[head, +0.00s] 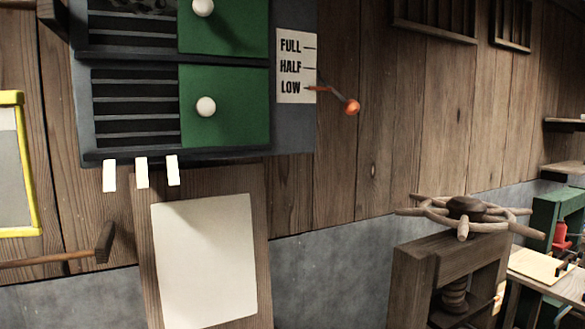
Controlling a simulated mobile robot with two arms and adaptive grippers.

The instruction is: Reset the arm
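Neither of my grippers shows in the head view, and no arm of mine can be made out. A thin lever with an orange-red knob (351,107) sticks out at the right side of a wall panel (200,156). It slopes down to the right from beside the LOW mark on a label (295,66) reading FULL, HALF and LOW.
The panel has green sliding plates (235,125) with white knobs beside dark slats. White tabs (141,173) hang below it, above a blank sheet (205,260) on a board. A hammer (104,242) is at left. A spoked wooden wheel (465,208) tops a stand at right.

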